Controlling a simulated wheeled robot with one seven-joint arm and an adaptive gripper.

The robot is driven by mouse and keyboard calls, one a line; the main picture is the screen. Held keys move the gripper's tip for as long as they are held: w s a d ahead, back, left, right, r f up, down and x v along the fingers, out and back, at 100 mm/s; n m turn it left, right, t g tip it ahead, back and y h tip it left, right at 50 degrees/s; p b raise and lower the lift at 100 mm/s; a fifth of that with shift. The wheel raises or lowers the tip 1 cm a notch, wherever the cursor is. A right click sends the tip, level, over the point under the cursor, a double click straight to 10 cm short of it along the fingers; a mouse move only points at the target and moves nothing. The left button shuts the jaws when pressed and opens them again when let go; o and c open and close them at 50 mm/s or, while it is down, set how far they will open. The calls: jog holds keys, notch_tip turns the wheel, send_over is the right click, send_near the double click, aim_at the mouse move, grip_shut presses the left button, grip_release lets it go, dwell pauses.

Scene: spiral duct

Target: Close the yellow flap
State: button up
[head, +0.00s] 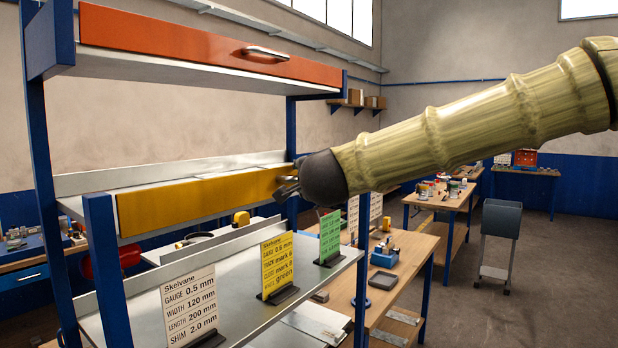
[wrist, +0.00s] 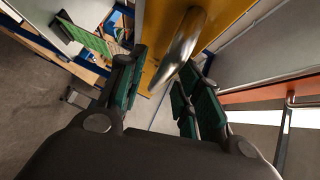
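The yellow flap (head: 200,200) is a long panel along the front of the middle shelf level in the head view. Its face looks roughly upright, and a pale surface shows above its top edge; I cannot tell its exact angle. My gripper (head: 287,182) is at the flap's right end and hides its handle there. In the wrist view the yellow flap (wrist: 236,20) fills the top middle, with its metal bar handle (wrist: 180,48). My gripper (wrist: 160,80) is open, with green-padded fingers on either side of the handle. I cannot tell whether they touch it.
An orange flap (head: 200,48) with a metal handle is above, on the blue-posted rack. Sign cards, white (head: 188,305), yellow (head: 277,265) and green (head: 330,235), stand on the lower shelf. Workbenches (head: 395,270) are behind. The floor at right is mostly clear around a grey cart (head: 501,220).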

jog(key=shift+s+d, duration=0.1)
jog(key=shift+s, duration=0.05)
jog(key=v, duration=1.1)
jog(key=shift+s, duration=0.35)
